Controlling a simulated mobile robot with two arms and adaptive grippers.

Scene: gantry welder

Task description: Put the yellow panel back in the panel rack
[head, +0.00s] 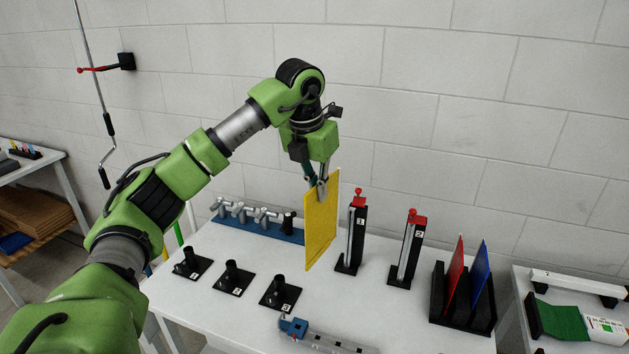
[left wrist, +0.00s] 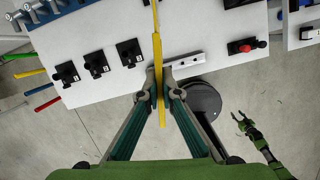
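The yellow panel (head: 320,235) hangs upright from my left gripper (head: 321,188), which is shut on its upper edge. In the head view it is above the white table, left of stand 1. In the left wrist view the panel (left wrist: 157,75) shows edge-on between the fingers (left wrist: 160,97). The black panel rack (head: 457,319) stands at the table's right end, holding a red panel (head: 454,274) and a blue panel (head: 481,272). The yellow panel is well left of it. My right gripper (left wrist: 243,119) shows small in the left wrist view, its fingers apart and empty.
Two black stands with red tops, stand 1 (head: 352,235) and stand 2 (head: 408,252), stand between the yellow panel and the rack. Several black holders (head: 233,277) and a blue tray of grey fittings (head: 257,227) are on the left. A blue-grey tool (head: 322,337) lies in front.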

